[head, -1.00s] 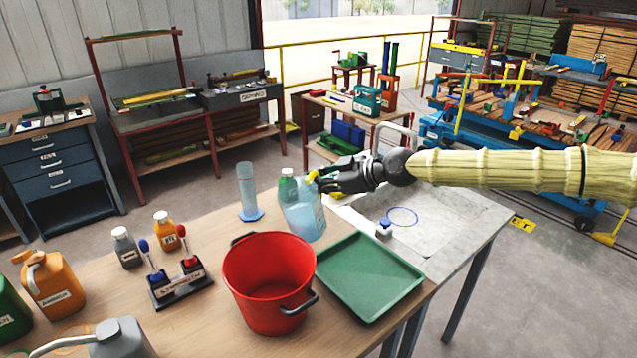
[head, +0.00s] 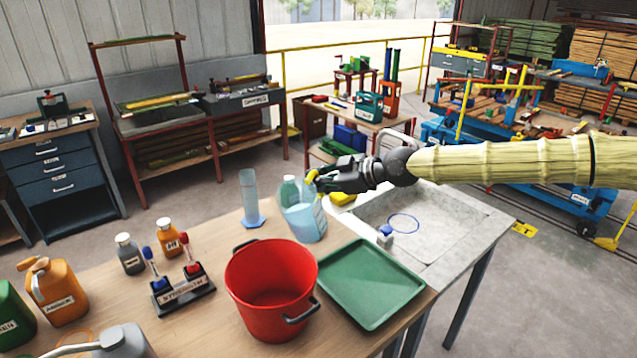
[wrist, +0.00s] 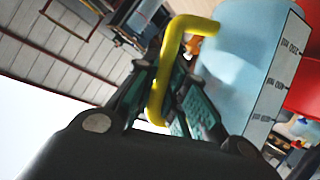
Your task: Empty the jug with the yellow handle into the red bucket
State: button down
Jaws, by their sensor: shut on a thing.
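The jug with the yellow handle is a translucent pale blue jug (head: 303,215), close behind the red bucket. It stands nearly upright with a slight tilt; I cannot tell if its base touches the table. My gripper (head: 318,181) is shut on its yellow handle from the right. In the wrist view the yellow handle (wrist: 163,75) lies between my fingers (wrist: 172,100), with the jug's graduated wall (wrist: 245,70) beside it. The red bucket (head: 270,307) stands upright on the table in front of the jug, and its visible inside looks empty.
A green tray (head: 370,283) lies right of the bucket. A clear cylinder with a blue base (head: 250,197) stands left of the jug. A sink (head: 425,225) is at the right.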

aim_at(310, 174)
jog(key=shift+s+a+r+n+t, duration=0.15)
jog(key=shift+s+r+n, duration=0.05)
jog(key=shift+r, duration=0.6)
jog(key=shift+s+a+r+n+t, duration=0.15)
jog(key=shift+s+r+n, duration=0.05)
jog(key=shift+r, duration=0.6)
jog(key=shift+s+a+f+n+t+h+b, duration=0.15)
jog(key=shift+f+n+t+h+b, duration=0.2)
jog(key=shift+b, duration=1.4)
jog(key=shift+s+r+n+t+b, duration=0.1)
jog(key=shift+s+n+t+b, duration=0.3)
jog(key=shift+b, duration=1.75)
jog(key=shift+s+a+r+n+t+h+b, duration=0.5)
jog(key=shift+n+b, duration=0.45)
jog(key=shift+b, duration=2.8)
jog(key=shift+s+a+r+n+t+b, duration=0.4)
jog(key=shift+s+n+t+b, duration=0.25)
jog(key=shift+b, duration=1.75)
